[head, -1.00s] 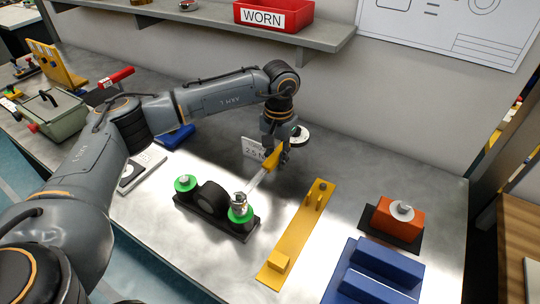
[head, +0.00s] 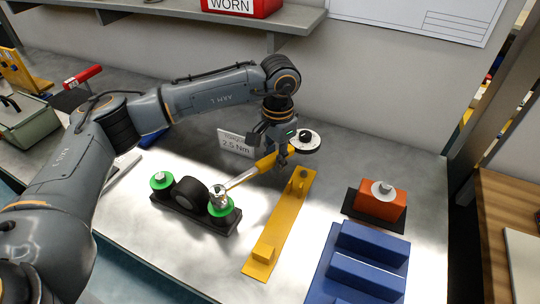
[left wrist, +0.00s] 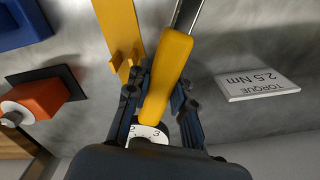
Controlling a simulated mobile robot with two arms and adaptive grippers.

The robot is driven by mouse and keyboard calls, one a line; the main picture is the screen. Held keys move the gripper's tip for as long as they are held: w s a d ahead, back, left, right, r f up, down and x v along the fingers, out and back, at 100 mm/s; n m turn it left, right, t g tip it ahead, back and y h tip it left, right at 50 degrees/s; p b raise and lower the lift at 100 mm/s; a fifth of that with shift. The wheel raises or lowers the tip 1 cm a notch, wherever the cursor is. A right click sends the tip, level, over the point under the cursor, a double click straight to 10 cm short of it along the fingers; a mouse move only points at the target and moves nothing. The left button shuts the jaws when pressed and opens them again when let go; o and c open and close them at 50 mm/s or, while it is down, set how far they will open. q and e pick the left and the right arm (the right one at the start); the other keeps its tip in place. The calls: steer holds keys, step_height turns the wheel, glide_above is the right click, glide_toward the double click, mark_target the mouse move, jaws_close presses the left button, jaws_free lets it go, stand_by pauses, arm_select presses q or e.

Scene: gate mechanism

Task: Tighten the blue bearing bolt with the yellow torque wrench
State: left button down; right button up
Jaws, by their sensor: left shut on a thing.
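The yellow-handled torque wrench (head: 266,163) has a silver shaft, and its head sits on the right bolt of the black bearing block (head: 186,212). That bolt stands on a green disc (head: 229,217); I see no blue on it, and the wrench head mostly hides it. A second bolt with a silver head (head: 159,177) stands on a green disc at the block's left end. My left gripper (head: 282,158) is shut on the yellow handle, which also shows between the fingers in the left wrist view (left wrist: 168,75). A white dial (head: 304,142) sits at the handle's end. My right gripper is out of view.
A yellow bracket (head: 283,222) lies right of the bearing block. An orange block (head: 380,205) on a black base and a blue cradle (head: 365,268) are farther right. A "2.5 Nm" torque sign (head: 236,144) stands behind the wrench. The bench's back right is clear.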

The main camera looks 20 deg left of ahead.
arm_select(q)
steer(key=shift+s+d+f+m+b, duration=0.2)
steer(key=shift+s+d+m+b, duration=0.1)
steer(key=shift+s+d+m, duration=0.5)
steer(key=shift+w+r, duration=0.1)
steer(key=shift+r, duration=0.05)
step_height(320, 180, up, 6)
steer(key=p, duration=0.2)
steer(key=shift+w+r, duration=0.15)
steer(key=shift+r, duration=0.05)
stand_by(0.9)
